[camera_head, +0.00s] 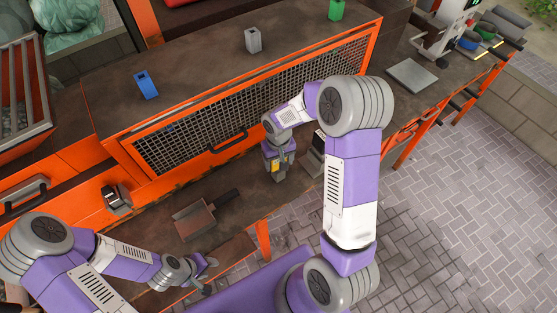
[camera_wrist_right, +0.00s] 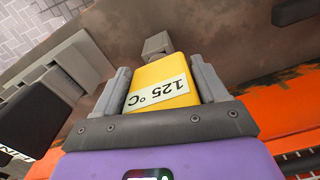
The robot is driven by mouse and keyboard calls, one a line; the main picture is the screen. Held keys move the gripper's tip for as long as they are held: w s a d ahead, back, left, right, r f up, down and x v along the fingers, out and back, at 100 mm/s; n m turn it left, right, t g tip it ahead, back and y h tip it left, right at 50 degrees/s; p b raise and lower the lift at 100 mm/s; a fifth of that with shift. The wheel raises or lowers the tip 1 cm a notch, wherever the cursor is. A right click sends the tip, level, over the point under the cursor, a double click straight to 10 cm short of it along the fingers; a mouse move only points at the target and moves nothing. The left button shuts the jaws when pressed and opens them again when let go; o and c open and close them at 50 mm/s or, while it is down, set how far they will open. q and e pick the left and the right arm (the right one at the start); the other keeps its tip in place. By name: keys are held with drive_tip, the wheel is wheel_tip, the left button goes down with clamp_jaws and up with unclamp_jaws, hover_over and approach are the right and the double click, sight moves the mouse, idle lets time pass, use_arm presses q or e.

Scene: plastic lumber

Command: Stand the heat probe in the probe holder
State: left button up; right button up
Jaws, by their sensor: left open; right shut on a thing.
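The heat probe (camera_wrist_right: 160,85) has a yellow body with a "125 °C" label. My right gripper (camera_wrist_right: 160,88) is shut on it, a finger on each side. In the head view the yellow body (camera_head: 275,166) shows between the fingers of my right gripper (camera_head: 277,170), pointing down over the brown bench. A small grey block (camera_wrist_right: 157,44) shows just beyond the probe's far end. I cannot tell whether it is the probe holder or part of the probe, or whether they touch. My left gripper (camera_head: 205,272) is open and empty near the bench's front edge.
A grey and black device (camera_head: 312,158) stands close right of my right gripper. An orange mesh guard (camera_head: 240,105) rises behind. A flat scoop (camera_head: 195,221) and a small dark device (camera_head: 116,198) sit to the left. Bench between scoop and right gripper is mostly clear.

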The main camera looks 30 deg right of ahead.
drive_tip(key=o, duration=1.2)
drive_tip(key=shift+o, duration=0.2)
wheel_tip(320, 180, up, 8)
drive_tip(key=shift+f+p, duration=0.2)
drive_tip(key=shift+p, duration=0.1)
